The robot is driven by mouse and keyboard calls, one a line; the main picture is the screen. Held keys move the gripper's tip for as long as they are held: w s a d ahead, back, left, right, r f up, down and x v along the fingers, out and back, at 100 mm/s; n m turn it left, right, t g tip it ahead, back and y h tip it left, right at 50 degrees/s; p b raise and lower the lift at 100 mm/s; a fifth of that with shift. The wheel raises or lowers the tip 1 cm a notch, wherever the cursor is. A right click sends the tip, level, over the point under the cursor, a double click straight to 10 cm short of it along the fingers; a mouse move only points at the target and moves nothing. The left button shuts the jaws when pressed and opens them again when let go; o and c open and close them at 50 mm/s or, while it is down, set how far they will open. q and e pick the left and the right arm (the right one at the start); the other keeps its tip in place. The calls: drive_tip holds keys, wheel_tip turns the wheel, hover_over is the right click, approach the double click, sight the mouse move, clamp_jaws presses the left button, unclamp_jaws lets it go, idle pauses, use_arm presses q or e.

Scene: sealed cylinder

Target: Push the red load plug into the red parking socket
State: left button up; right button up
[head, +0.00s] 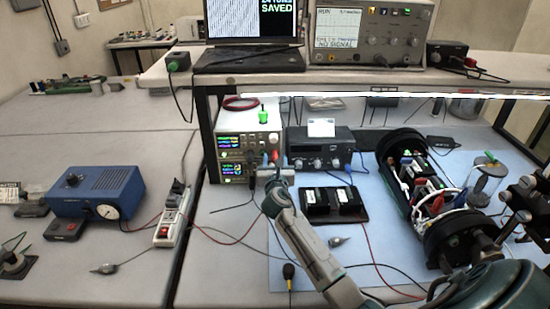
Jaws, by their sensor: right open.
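My right gripper (274,175) is open, just in front of and below these parts. Whether it touches them I cannot tell. I cannot make out the red parking socket; the gripper hides part of this area. My left gripper is not in view.
A black instrument (320,149) stands right of the supply. An opened black cylinder (420,185) with wiring is at the right.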

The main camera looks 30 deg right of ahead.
clamp_jaws()
drive_tip(key=p+v, duration=0.3)
drive_tip(key=v, duration=0.3)
idle(1.2)
drive_tip(key=shift+w+d, duration=0.1)
drive_tip(key=b+x, duration=0.2)
drive_tip(key=x, duration=0.1)
drive_tip(key=shift+w+d, duration=0.15)
drive_tip(key=shift+w, duration=0.15)
